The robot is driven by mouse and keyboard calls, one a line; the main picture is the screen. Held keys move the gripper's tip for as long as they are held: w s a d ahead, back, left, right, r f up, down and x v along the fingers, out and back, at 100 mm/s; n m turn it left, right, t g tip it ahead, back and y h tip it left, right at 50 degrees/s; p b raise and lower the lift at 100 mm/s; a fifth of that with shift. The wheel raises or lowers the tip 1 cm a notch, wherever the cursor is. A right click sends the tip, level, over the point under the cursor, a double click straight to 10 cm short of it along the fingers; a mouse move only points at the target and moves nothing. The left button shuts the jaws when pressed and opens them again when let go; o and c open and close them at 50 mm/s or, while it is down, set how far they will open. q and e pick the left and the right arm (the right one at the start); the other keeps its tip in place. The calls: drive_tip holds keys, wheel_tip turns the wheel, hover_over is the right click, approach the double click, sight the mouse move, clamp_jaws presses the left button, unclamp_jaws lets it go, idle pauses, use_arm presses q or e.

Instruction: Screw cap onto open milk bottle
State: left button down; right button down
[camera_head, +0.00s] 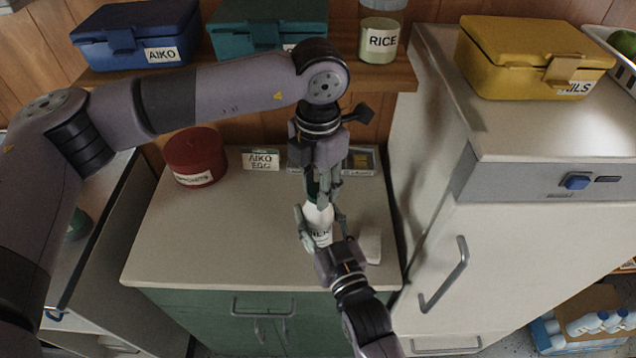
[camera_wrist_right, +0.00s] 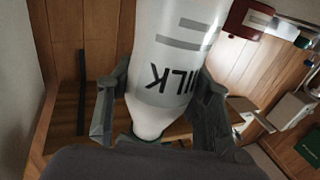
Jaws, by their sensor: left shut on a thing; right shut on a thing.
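The white milk bottle (camera_head: 318,222) stands roughly upright above the counter, with its MILK label partly covered by fingers. My right gripper (camera_head: 321,228) is shut around its body. The bottle (camera_wrist_right: 178,50) also shows in the right wrist view, between the right gripper's fingers (camera_wrist_right: 160,108), its neck toward the bottom of the picture. My left gripper (camera_head: 324,190) points down from above and is shut on the green cap (camera_head: 312,188), right at the bottle's top. The fingers hide most of the cap, so I cannot tell whether it is seated on the neck.
On the counter (camera_head: 220,240) are a dark red round tin (camera_head: 195,157), an AIKO EGG card (camera_head: 261,160) and a small white block (camera_head: 371,246). A shelf behind holds blue (camera_head: 137,36) and teal (camera_head: 265,28) boxes and a RICE jar (camera_head: 380,40). A fridge (camera_head: 440,200) stands right.

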use_arm(q)
drive_tip(key=m, duration=1.3)
drive_tip(key=shift+m, duration=0.4)
drive_tip(key=m, duration=0.4)
drive_tip(key=c, duration=1.1)
unclamp_jaws()
wheel_tip(320, 180, up, 12)
drive_tip(key=shift+f, duration=0.1)
